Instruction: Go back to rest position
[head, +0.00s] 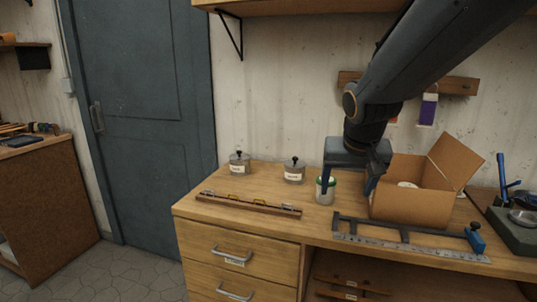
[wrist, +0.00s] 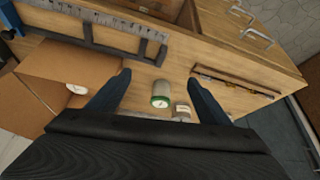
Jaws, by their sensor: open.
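My gripper (head: 349,188) hangs over the workbench with its two blue fingers apart and nothing held. It also shows in the wrist view (wrist: 160,78), with the fingers spread wide. A small light can with a green rim (head: 327,196) stands on the bench, partly behind the left finger in the head view. In the wrist view the can (wrist: 160,95) shows in the gap between the fingers. I cannot tell exactly how high the fingers are above the bench.
An open cardboard box (head: 410,205) with a white item inside stands right of my gripper. A metal ruler fixture (head: 410,246) lies in front. Two lidded jars (head: 239,165) (head: 294,173) and a wooden strip (head: 248,204) are to the left. A shelf (head: 300,6) hangs above.

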